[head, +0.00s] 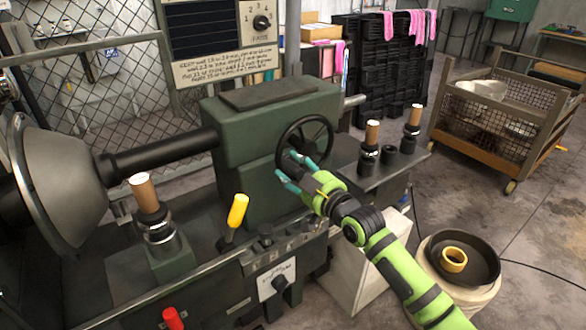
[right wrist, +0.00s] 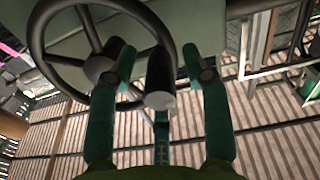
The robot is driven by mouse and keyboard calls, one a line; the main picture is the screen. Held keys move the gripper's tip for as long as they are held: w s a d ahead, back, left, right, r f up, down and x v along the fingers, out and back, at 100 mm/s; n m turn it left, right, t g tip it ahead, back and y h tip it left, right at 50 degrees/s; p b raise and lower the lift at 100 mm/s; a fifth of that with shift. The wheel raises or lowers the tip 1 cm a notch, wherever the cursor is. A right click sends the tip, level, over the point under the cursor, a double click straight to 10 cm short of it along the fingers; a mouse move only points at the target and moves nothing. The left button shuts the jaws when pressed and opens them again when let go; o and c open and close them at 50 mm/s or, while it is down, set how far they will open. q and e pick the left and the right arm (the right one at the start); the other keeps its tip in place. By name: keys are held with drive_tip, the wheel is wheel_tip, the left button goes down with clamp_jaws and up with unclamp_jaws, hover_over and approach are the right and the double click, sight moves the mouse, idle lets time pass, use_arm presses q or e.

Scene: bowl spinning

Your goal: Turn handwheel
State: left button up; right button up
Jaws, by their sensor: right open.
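The black spoked handwheel (head: 305,120) is on the right end of the green lathe's headstock. In the right wrist view, the handwheel (right wrist: 101,70) fills the upper left, with its dark handle knob (right wrist: 159,82) on the rim at right. My right gripper (head: 301,175), with teal fingers, is at the wheel's lower part. In the right wrist view, my right gripper (right wrist: 160,64) is open, one finger on each side of the knob. The left finger is close to the knob; contact is unclear. A gap shows to the right finger. My left gripper is not in view.
The lathe bed carries a yellow-handled lever (head: 237,212), a wooden-topped post (head: 146,195) and a large metal bowl (head: 60,180) on the spindle. Wooden-topped posts (head: 370,145) stand right of the wheel. A bin (head: 460,262) is at lower right, beside my right arm.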

drive_tip(key=shift+w+a, duration=0.2)
drive_tip(key=shift+a, duration=0.05)
drive_tip(key=shift+d, duration=0.1)
clamp_jaws()
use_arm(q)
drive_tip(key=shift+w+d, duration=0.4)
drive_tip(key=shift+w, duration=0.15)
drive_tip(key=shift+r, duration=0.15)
use_arm(e)
drive_tip(key=shift+r, duration=0.1)
